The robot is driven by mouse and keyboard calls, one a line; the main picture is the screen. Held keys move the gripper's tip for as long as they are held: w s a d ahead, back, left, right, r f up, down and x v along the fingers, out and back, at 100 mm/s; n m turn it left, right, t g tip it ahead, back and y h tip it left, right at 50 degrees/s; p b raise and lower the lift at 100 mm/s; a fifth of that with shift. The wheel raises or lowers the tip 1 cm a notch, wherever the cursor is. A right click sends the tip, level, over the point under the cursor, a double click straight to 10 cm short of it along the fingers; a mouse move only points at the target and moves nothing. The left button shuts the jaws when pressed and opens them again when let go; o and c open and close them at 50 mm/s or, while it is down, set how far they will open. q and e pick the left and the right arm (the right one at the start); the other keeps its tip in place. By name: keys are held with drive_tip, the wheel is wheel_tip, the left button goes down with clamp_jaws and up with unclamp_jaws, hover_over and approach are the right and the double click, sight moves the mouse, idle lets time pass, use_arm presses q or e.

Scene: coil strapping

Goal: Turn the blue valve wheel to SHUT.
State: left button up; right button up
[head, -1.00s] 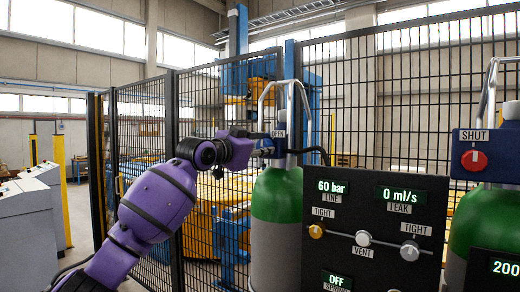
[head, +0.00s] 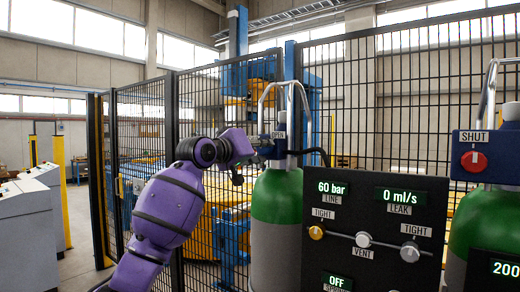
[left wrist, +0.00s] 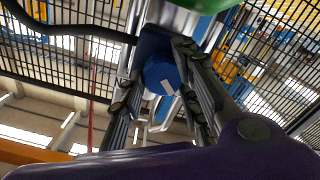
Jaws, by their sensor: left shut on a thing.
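The blue valve wheel (left wrist: 161,74) shows in the left wrist view as a round blue knob with a white mark, between the fingers of my left gripper (left wrist: 156,60). The fingers are shut on it from both sides. In the head view my left gripper (head: 260,143) is at the left side of the blue valve body (head: 281,148), on top of a green and grey cylinder (head: 277,200). The sign on this valve reads OPEN (head: 279,135). The wheel itself is hidden by the gripper in the head view. My right gripper is out of view.
A black panel (head: 340,247) with 60 bar and 0 ml/s displays stands close to the right of the cylinder. A second cylinder (head: 486,222) has a red wheel (head: 473,161) under a SHUT sign. A metal guard (head: 291,90) rises above the valve. Mesh fencing (head: 400,70) stands behind.

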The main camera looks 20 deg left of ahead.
use_arm(q)
drive_tip(key=shift+d+f+n, duration=0.2)
drive_tip(key=shift+n, duration=0.8)
drive_tip(key=shift+r, duration=0.15)
drive_tip(key=o, duration=0.8)
drive_tip(key=shift+o, duration=1.1)
drive_tip(key=shift+d+r, duration=0.1)
drive_tip(key=v, duration=1.2)
